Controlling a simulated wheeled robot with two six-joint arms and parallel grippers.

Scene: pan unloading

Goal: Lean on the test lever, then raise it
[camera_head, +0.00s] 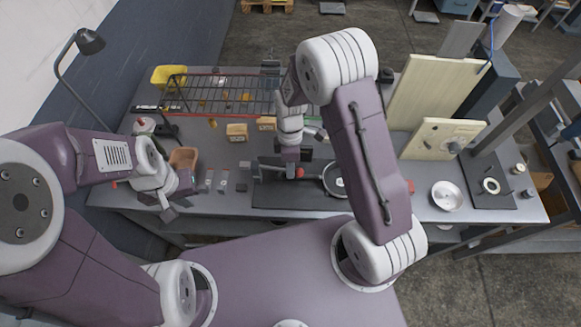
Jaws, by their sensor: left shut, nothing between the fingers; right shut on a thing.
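My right gripper (290,172) points down over the dark mat (275,200) in the middle of the bench. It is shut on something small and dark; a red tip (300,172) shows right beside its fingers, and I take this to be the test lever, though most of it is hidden. I cannot tell how far the lever is tilted. My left gripper (170,208) is shut and empty near the bench's front left edge, well apart from the mat.
A round pan-like dish (334,180) lies at the mat's right, partly behind my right arm. A wire rack (225,95) stands at the back left, with a yellow bin (168,75) beside it. A brown box (183,158) is close to my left gripper.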

